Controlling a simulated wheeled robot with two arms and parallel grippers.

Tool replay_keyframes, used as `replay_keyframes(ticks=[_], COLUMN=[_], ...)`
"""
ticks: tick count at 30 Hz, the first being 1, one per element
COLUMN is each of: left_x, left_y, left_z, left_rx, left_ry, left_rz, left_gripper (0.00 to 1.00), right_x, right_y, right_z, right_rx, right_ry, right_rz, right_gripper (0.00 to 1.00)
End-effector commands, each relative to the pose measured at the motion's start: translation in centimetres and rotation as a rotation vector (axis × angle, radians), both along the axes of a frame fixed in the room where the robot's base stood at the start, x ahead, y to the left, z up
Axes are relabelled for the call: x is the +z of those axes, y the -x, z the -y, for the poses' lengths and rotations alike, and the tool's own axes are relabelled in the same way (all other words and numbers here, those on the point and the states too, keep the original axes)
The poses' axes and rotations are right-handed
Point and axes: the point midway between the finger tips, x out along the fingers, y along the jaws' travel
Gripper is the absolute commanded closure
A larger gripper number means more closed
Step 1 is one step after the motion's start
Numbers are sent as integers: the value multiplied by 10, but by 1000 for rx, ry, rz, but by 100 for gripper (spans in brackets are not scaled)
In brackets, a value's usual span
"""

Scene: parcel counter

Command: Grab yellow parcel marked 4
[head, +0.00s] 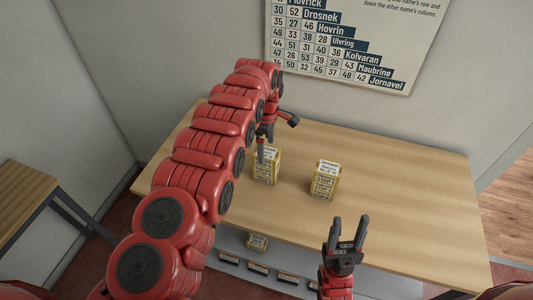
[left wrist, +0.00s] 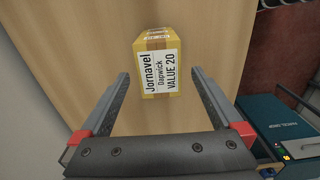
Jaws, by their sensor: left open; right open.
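Two yellow parcels stand on the wooden counter in the head view: a left parcel (head: 268,170) beside my left gripper and a right parcel (head: 325,181) apart from it. Their printed marks are too small to read surely there; I cannot make out a 4. In the left wrist view a yellow parcel (left wrist: 158,66) lies ahead, between the lines of the fingers, its white label reading Jornavel, Dapwick, VALUE 20. My left gripper (head: 264,144) is open and empty, partly hidden by its arm. My right gripper (head: 347,232) is open and empty at the counter's front edge.
The wooden counter (head: 420,195) is clear on the right. A wall chart (head: 345,45) lists names and numbers. A teal device (left wrist: 275,130) shows right in the left wrist view.

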Motion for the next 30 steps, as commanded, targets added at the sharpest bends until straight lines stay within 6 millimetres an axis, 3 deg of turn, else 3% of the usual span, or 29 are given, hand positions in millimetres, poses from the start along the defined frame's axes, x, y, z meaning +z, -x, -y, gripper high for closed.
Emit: replay_keyframes(ticks=[4, 6, 9, 17, 30], left_x=[-11, -28, -36, -35, -35], left_y=[0, -1, -1, 0, -1], left_z=[1, 1, 1, 1, 1], left_rx=[0, 0, 0, 0, 0], left_ry=[0, 1, 0, -1, -1], left_rz=[-1, 3, 2, 0, 1], left_gripper=[0, 0, 0, 0, 77], right_x=[15, 2, -3, -2, -2], right_y=[0, 0, 0, 0, 0], right_z=[0, 0, 0, 0, 0], right_rx=[0, 0, 0, 0, 0], right_ry=[0, 0, 0, 0, 0], right_rz=[0, 0, 0, 0, 0], right_gripper=[50, 50, 50, 50, 50])
